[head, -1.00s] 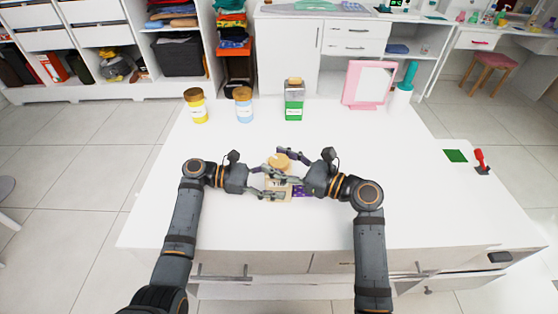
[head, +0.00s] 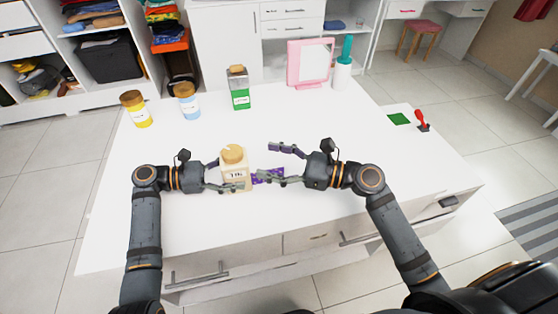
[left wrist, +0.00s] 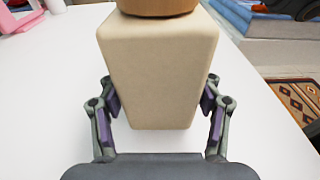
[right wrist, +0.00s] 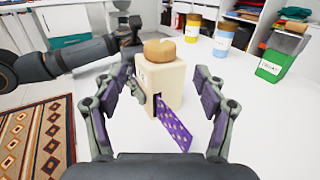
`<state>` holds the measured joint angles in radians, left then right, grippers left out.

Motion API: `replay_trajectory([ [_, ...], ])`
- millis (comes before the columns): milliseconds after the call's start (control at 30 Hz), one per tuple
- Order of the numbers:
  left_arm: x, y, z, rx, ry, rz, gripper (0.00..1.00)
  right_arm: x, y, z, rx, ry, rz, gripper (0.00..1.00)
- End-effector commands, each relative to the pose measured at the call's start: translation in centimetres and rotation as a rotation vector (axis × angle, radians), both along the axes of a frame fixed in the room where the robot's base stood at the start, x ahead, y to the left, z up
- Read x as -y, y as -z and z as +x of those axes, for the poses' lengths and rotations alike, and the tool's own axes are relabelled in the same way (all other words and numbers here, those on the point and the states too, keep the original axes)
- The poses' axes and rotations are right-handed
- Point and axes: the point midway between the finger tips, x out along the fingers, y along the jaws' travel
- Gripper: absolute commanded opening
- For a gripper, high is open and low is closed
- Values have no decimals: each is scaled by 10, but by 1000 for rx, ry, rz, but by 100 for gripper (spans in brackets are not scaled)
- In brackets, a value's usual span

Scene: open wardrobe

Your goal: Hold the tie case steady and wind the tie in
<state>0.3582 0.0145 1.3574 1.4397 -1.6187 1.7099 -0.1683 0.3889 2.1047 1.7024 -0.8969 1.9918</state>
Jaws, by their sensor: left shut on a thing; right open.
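The tie case (head: 236,178) is a cream box with a round wooden knob (head: 233,153) on top, standing upright on the white table. It fills the left wrist view (left wrist: 158,70). My left gripper (head: 226,176) is shut on the case, one finger on each side. The purple patterned tie (head: 268,176) comes out of a slot on the case's right side and slopes down towards the table; it shows clearly in the right wrist view (right wrist: 172,122). My right gripper (head: 285,164) is open and empty, to the right of the case, with the tie's end between its spread fingers.
A yellow-labelled jar (head: 136,109), a blue-labelled jar (head: 187,101) and a green container (head: 238,88) stand at the back. A green pad (head: 399,119) and red-handled stamp (head: 422,120) lie near the right edge.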

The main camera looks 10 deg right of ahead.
Motion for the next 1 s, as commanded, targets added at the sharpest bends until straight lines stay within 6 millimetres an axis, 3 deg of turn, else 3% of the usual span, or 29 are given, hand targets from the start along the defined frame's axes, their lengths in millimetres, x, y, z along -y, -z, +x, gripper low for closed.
replay_trajectory([
  [200,0,0,0,-1,0,0,40,15,1,-9,-1,0,-3,72],
  [600,0,0,0,-1,0,0,40,17,1,-8,-1,-2,0,72],
  [767,0,0,0,-1,0,0,40,24,10,14,-8,-78,-18,72],
  [1000,0,0,0,-1,0,0,40,31,10,49,-13,-355,-16,72],
])
